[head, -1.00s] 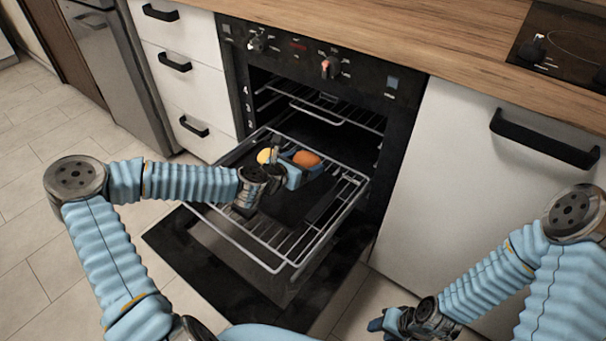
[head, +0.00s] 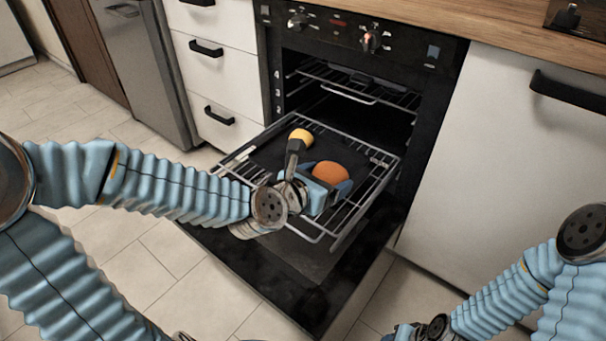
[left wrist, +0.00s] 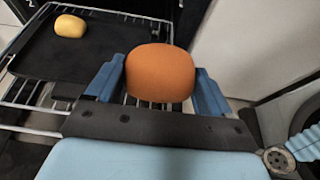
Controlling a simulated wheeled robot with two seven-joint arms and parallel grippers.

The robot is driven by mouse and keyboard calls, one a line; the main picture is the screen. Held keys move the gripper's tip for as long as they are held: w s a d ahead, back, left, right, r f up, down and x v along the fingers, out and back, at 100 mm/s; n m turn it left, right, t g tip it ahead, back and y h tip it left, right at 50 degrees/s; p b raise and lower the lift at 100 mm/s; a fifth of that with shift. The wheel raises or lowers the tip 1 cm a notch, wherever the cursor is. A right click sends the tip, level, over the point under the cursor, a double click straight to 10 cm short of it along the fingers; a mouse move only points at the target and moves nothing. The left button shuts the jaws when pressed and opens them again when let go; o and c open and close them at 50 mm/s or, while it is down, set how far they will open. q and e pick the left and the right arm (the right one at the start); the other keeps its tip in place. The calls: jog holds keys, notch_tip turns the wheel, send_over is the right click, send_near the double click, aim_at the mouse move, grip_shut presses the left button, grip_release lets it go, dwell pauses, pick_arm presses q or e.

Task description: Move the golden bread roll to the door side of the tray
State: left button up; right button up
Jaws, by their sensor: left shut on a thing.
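The golden bread roll (head: 330,173), smooth and orange-brown, is between the fingers of my left gripper (head: 318,188), which is shut on it. The left wrist view shows the roll (left wrist: 160,73) with a blue finger on each side and rack wires below. It appears raised, over the front part of the pulled-out rack. The dark tray (head: 262,153) lies on that rack, partly hidden by my left arm. A smaller yellow roll (left wrist: 70,26) rests on the tray farther back. My right gripper (head: 405,332) is at the bottom edge, partly cut off.
The oven door (head: 345,290) is folded down below the wire rack (head: 378,190). Another rack (head: 340,85) sits inside the oven cavity. White drawers (head: 225,80) stand left of the oven and a white cabinet front (head: 475,150) right.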

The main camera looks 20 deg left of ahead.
pick_arm(q)
jog(key=shift+w+a+r, duration=0.1)
jog(key=shift+w, duration=0.2)
jog(key=w+a+f+b, duration=0.1)
jog(key=w+f, duration=0.2)
jog(key=w+a+f+b, duration=0.1)
jog(key=w+a+f, duration=0.1)
jog(key=w+f, duration=0.1)
jog(key=w+a+f+b, duration=0.1)
jog(key=w+a+f, duration=0.1)
jog(key=w, duration=0.3)
jog(key=shift+a+f, duration=0.1)
jog(key=shift+f, duration=0.45)
jog(key=shift+w+f, duration=0.1)
jog(key=shift+f, duration=0.1)
jog(key=shift+w+a+f+b, duration=0.15)
jog(key=shift+f+b, duration=0.15)
jog(key=shift+f, duration=0.65)
jog(key=shift+w+a+f+b, duration=0.15)
jog(key=shift+f+b, duration=0.1)
jog(key=shift+f, duration=0.65)
jog(key=shift+d, duration=0.1)
jog(key=shift+f, duration=0.1)
